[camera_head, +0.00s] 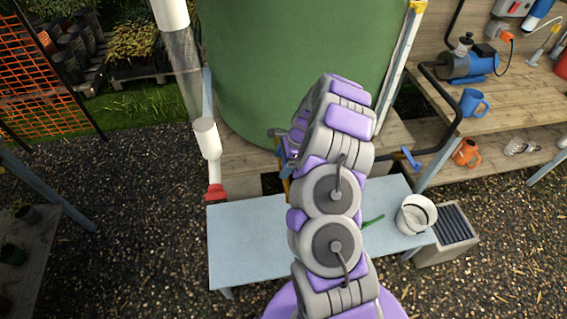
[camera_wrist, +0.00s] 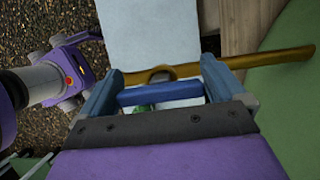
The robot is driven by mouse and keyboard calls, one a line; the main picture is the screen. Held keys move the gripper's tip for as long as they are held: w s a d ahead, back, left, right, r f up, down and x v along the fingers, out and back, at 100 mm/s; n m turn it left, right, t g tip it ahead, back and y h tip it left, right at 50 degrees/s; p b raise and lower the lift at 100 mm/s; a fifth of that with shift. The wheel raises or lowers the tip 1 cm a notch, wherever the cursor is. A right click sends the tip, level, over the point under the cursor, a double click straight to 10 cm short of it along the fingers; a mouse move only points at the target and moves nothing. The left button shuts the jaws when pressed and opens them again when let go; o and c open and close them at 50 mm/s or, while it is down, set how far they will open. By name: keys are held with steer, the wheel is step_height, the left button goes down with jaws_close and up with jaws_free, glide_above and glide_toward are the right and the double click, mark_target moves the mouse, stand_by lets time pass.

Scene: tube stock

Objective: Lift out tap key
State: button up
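A long brass-coloured bar (camera_wrist: 275,57) with a loop in it, which looks like the tap key, crosses just past my fingers in the wrist view. Its loop lies between the two fingers, and its right part reaches over the wood towards the green tank. In the head view a short yellow piece (camera_head: 286,190) shows at the left of my arm. My gripper (camera_wrist: 158,78) has its fingers wide apart. A blue bar (camera_wrist: 160,94) spans the gap between them; I cannot tell whether it is gripped or whether it joins the brass bar. My arm hides most of this in the head view.
A pale blue table (camera_head: 245,240) stands below, with a green item (camera_head: 373,221) and a white pot (camera_head: 415,213) on it. The green tank (camera_head: 290,70) rises behind. A clear and white pipe with a red end (camera_head: 215,192) stands at the table's left corner.

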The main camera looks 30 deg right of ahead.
steer(key=shift+d, duration=0.4)
steer(key=shift+c, duration=2.2)
steer(key=shift+a, duration=0.55)
steer(key=shift+c, duration=1.1)
steer(key=shift+d+r, duration=0.15)
